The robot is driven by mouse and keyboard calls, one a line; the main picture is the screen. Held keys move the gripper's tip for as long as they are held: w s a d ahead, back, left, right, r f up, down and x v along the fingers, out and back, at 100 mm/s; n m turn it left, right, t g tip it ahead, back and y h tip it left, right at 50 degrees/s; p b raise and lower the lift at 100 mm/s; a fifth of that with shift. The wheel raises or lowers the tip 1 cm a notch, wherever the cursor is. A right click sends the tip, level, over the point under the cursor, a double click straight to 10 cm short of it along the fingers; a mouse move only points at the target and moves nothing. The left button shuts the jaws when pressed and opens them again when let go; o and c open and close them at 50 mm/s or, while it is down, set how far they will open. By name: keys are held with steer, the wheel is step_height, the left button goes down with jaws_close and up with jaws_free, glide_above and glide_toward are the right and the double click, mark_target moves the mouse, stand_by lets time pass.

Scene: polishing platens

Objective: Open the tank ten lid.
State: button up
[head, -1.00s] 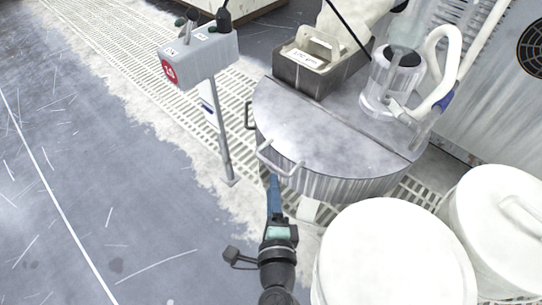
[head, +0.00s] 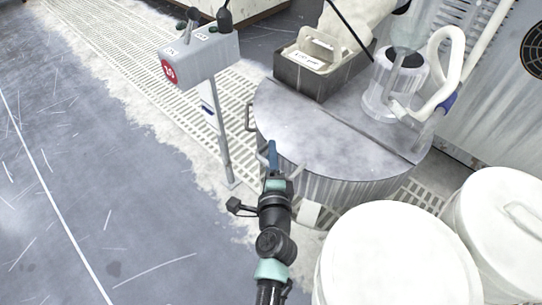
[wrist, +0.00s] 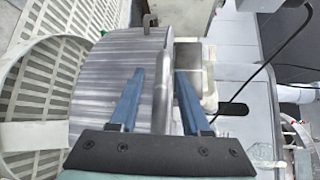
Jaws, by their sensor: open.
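The tank (head: 345,180) is a round grey metal drum with ribbed sides. Its flat lid (head: 320,125) is down, with a seam across it. A lid handle (head: 264,152) sticks out at the near left rim, partly hidden by my gripper (head: 272,150). My gripper, with blue fingers, is open at this handle. In the wrist view the fingers (wrist: 159,75) stand either side of a grey bar (wrist: 166,75) that looks like the handle; I cannot tell whether they touch it. A second handle (head: 249,116) is on the tank's left side.
A grey bin (head: 312,82) and a clear pump vessel (head: 382,100) with white hoses stand behind the lid's seam. A post-mounted box (head: 200,60) with a red label is at the left. White drums (head: 395,260) crowd the lower right. Floor at left is clear.

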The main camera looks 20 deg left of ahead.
jaws_close()
stand_by(1.3)
